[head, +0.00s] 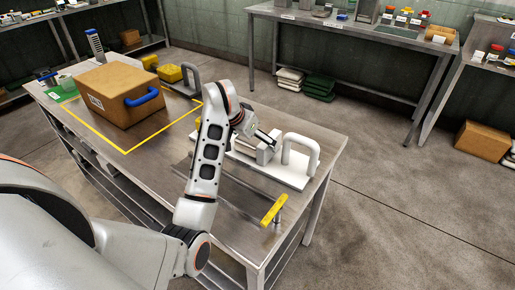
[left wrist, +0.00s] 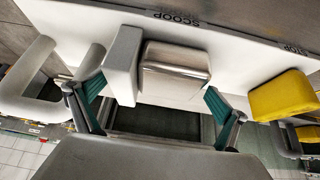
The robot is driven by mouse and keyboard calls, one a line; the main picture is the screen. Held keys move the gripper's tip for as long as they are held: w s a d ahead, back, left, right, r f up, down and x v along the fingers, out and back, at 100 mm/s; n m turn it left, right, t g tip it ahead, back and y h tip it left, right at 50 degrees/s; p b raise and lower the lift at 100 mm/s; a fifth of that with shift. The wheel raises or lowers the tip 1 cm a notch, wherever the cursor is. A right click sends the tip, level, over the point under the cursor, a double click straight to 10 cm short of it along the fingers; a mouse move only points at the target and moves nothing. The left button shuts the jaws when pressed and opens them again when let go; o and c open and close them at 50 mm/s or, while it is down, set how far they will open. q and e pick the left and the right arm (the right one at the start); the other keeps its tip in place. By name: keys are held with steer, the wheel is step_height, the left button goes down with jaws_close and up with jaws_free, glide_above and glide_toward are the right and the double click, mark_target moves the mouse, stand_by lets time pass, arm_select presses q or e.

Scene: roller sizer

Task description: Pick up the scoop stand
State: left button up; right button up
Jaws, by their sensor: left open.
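The scoop stand is a long white base (head: 285,175) on the metal table, with a white loop handle (head: 302,148) at its right end. In the left wrist view, the base (left wrist: 235,45) carries SCOOP and STOP labels. A pale grey block (left wrist: 123,62) and a shiny metal piece (left wrist: 175,65) sit on it. My left gripper (head: 268,140) is over the stand in the head view. In the left wrist view, its teal fingertips (left wrist: 153,100) are wide apart on either side of the block and metal piece. Contact cannot be told. My right gripper is not in view.
A brown box (head: 118,95) with a blue handle stands inside a yellow outline on the table (head: 165,160). A yellow bar (head: 273,210) is near the front right corner. A yellow block (left wrist: 283,96) is right of the fingers. Open floor lies right of the table.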

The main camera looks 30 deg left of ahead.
arm_select(q)
steer(key=shift+x, duration=1)
steer(key=shift+a, duration=0.1)
steer(key=c, duration=1.5)
steer(key=shift+r, duration=0.15)
